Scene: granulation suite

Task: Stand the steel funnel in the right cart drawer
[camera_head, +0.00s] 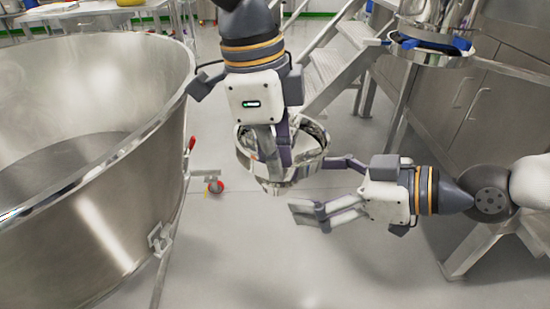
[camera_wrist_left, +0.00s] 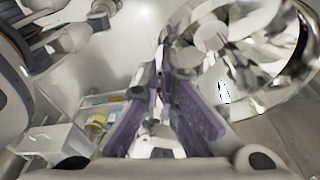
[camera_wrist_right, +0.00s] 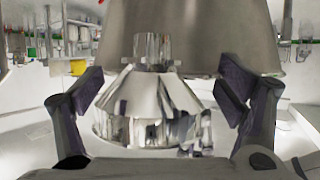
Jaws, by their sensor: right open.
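The steel funnel (camera_head: 312,147) is a shiny cone with a wide mouth, held in the air mouth up in the head view. My left gripper (camera_head: 277,158) reaches down into its mouth and is shut on its wall. The funnel also shows at the upper right of the left wrist view (camera_wrist_left: 280,75). My right gripper (camera_head: 312,187) is open and empty, beside the funnel and a little lower, its fingers pointing left. In the right wrist view the funnel (camera_wrist_right: 150,100) lies ahead between the open fingers, apart from both pads. I cannot identify the right cart drawer.
A large steel bowl-shaped vessel (camera_head: 110,190) fills the left side. Metal steps (camera_head: 330,65) rise behind the funnel, and steel equipment (camera_head: 470,95) stands at the right. A pale tray with yellow items (camera_wrist_left: 95,122) shows in the left wrist view. The floor (camera_head: 260,260) in front is clear.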

